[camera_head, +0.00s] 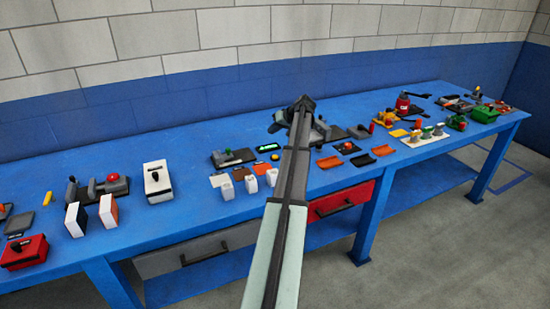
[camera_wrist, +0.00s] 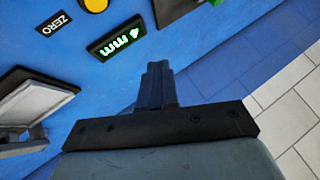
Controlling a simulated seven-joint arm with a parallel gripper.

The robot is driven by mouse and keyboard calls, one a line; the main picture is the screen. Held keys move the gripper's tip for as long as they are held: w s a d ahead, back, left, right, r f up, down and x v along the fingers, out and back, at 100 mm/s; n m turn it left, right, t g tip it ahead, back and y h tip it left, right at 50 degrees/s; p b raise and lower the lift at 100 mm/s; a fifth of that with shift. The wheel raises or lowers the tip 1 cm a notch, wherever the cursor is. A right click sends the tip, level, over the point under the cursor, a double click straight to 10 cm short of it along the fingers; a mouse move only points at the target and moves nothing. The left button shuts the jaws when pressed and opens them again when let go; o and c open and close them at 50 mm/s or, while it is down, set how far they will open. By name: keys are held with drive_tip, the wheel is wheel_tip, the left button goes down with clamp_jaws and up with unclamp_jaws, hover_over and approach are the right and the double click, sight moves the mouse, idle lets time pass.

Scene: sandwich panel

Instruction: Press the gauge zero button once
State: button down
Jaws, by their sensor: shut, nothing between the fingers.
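The gauge's display (camera_wrist: 117,38) is a dark block with lit green characters that look like "4 mm". It also shows in the head view (camera_head: 268,148) on the blue bench, left of my arm. A round orange-yellow button (camera_wrist: 96,4) is cut by the top edge of the wrist view. A small black label reading "ZERO" (camera_wrist: 54,22) lies to its left. My gripper (camera_wrist: 158,68) is shut and empty, with its fingertips apart from the button, below and right of it in the wrist view. In the head view my gripper (camera_head: 303,103) is over the bench's back half.
A grey-framed device (camera_wrist: 30,105) stands at the left of the wrist view. Orange trays (camera_head: 383,150) lie to the right. The blue bench (camera_head: 200,200) has clear patches between items.

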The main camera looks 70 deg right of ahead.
sight(277, 157)
drive_tip(key=shift+s+d+f, duration=0.1)
drive_tip(key=shift+s+f, duration=0.1)
drive_tip(key=shift+s, duration=0.25)
drive_tip(key=shift+s+d+f, duration=0.1)
drive_tip(key=shift+s+f, duration=0.1)
drive_tip(key=shift+s, duration=0.2)
drive_tip(key=shift+a+f, duration=0.1)
drive_tip(key=shift+f, duration=0.1)
drive_tip(key=shift+f, duration=4.2)
drive_tip(key=shift+f, duration=0.2)
drive_tip(key=shift+f, duration=0.25)
drive_tip(key=shift+f, duration=0.45)
drive_tip(key=shift+r, duration=0.9)
drive_tip(key=shift+r, duration=0.1)
